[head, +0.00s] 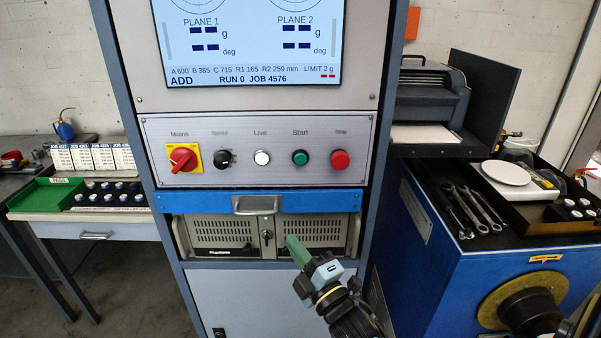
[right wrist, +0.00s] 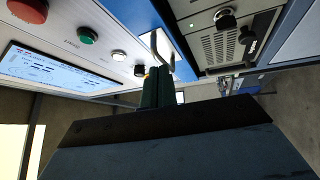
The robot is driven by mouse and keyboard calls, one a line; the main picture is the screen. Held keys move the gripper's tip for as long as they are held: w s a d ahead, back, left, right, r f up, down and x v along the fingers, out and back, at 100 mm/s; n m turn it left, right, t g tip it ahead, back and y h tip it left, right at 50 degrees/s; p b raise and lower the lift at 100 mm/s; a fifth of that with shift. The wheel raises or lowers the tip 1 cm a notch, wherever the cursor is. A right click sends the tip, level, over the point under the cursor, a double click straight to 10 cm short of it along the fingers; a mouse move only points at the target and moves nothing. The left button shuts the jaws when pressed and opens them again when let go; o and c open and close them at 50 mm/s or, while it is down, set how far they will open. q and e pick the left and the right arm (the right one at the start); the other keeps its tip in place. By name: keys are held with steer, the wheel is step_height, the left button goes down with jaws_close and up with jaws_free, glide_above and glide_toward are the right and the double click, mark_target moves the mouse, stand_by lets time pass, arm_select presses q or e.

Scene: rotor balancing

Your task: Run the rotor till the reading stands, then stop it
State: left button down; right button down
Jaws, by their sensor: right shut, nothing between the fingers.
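The control panel (head: 255,178) carries a green Start button (head: 300,158), a red button (head: 340,160) with a blurred label, a white Live lamp (head: 262,158), a black knob (head: 223,159) and a red Mains switch (head: 183,158) on yellow. The screen (head: 250,60) above shows dark dashes under PLANE 1 and PLANE 2, with "ADD" and "RUN 0 JOB 4576". My right gripper (head: 293,243) is shut and empty, below the panel in front of the computer unit (head: 225,237). In the right wrist view its fingers (right wrist: 158,88) are apart from the green button (right wrist: 88,36) and red button (right wrist: 28,9). My left gripper is out of view.
A blue drawer front with a handle (head: 258,205) juts out under the panel. At right, a blue machine (head: 420,260) bears wrenches (head: 470,208) and a scale (head: 507,173). At left, a bench holds a green tray (head: 48,196) and several dark weights.

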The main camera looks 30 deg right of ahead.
mark_target(300, 159)
steer(key=s+r+n+t, duration=0.3)
steer(key=r, duration=1.1)
steer(key=shift+d+n+t+y+p, duration=0.25)
steer(key=shift+n+t+y+p, duration=0.05)
steer(key=shift+n+y+p, duration=0.1)
steer(key=shift+f, duration=0.1)
steer(key=shift+w+d+b, duration=0.25)
steer(key=shift+w+d, duration=0.5)
steer(key=shift+w, duration=0.5)
steer(key=shift+w+d+b, duration=0.2)
steer(key=shift+w+d, duration=0.6)
steer(key=shift+w, duration=0.5)
steer(key=shift+w+d+b, duration=0.25)
steer(key=shift+w+d, duration=0.5)
steer(key=shift+w, duration=0.5)
steer(key=shift+w+d, duration=0.2)
steer(key=shift+w, duration=0.15)
